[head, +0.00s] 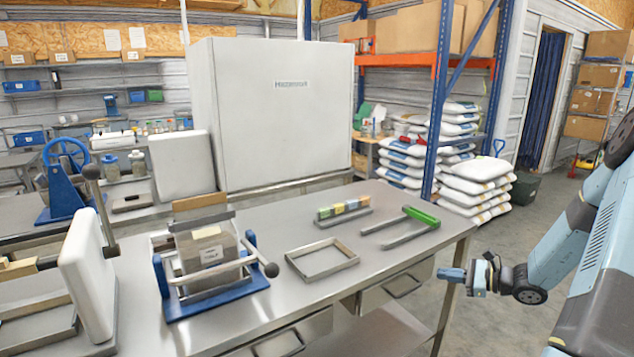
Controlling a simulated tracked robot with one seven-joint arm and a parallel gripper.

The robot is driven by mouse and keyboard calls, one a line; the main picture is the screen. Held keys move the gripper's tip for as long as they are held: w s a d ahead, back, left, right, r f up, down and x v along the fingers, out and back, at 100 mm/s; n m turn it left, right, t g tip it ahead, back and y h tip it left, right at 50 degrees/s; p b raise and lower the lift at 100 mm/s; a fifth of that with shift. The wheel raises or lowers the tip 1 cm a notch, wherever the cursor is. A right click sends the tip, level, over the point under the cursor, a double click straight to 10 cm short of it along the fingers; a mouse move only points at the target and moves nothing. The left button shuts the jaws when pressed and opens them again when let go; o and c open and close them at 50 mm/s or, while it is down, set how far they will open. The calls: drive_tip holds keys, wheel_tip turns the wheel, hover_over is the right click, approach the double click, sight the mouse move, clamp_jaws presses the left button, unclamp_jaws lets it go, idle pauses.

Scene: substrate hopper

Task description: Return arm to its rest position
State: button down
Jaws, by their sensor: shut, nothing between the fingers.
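My gripper (453,275) is at the right of the head view, in front of the right end of the steel table and apart from everything. Its short blue fingers point left and are shut with nothing between them. My light-blue arm reaches down to it from the right edge.
The steel table (375,240) carries a blue-based press (215,307), an empty metal frame (322,262), a rack of small coloured blocks (343,213) and a green-handled fork-shaped tool (405,228). White sacks (478,185) are stacked behind. The floor right of the table is clear.

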drive_tip(key=s+a+r+n+g+h, duration=0.3)
drive_tip(key=s+a+r+n+g, duration=0.1)
drive_tip(key=s+a+r+n, duration=0.3)
drive_tip(key=s+a+r+n+g+h, duration=0.25)
drive_tip(key=s+a+r+n, duration=0.3)
drive_tip(key=r, duration=0.35)
drive_tip(key=s+a+r+n+t+h, duration=0.1)
drive_tip(key=s+r+n+t+h, duration=0.3)
drive_tip(key=s+r, duration=1)
drive_tip(key=s+n+h, duration=0.3)
drive_tip(key=s+n, duration=0.1)
drive_tip(key=shift+a, duration=0.35)
drive_tip(key=shift+r, duration=0.1)
